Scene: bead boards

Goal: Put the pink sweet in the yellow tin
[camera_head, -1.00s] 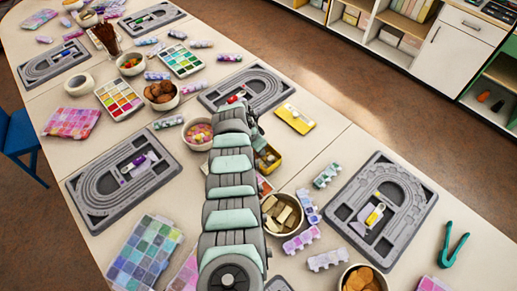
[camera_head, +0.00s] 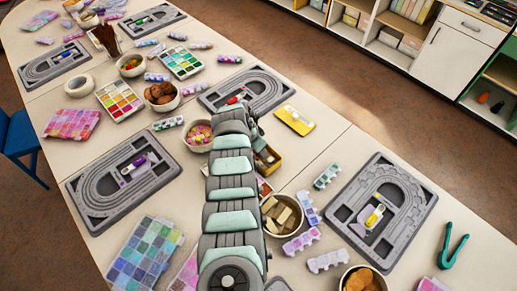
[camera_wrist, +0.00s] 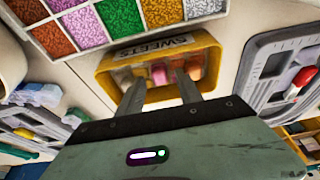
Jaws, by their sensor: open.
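The yellow tin (camera_wrist: 108,73), marked SWEETS, stands open ahead of my gripper in the wrist view. In the head view only part of the yellow tin (camera_head: 274,163) shows beside my arm. A pink sweet (camera_wrist: 158,74) shows within the tin's rim, among pale and orange-brown pieces. My gripper (camera_wrist: 160,79) is open, with one finger on each side of the pink sweet in the picture. Whether the fingers touch it cannot be told. My arm hides the gripper in the head view.
A yellow lid (camera_head: 295,120) lies on the table right of the tin. A bowl of colourful sweets (camera_head: 198,146) is left of my arm and a bowl of pale blocks (camera_head: 297,213) right of it. A bead tray (camera_wrist: 62,47) lies close to the tin. Grey bead boards (camera_head: 386,196) lie around.

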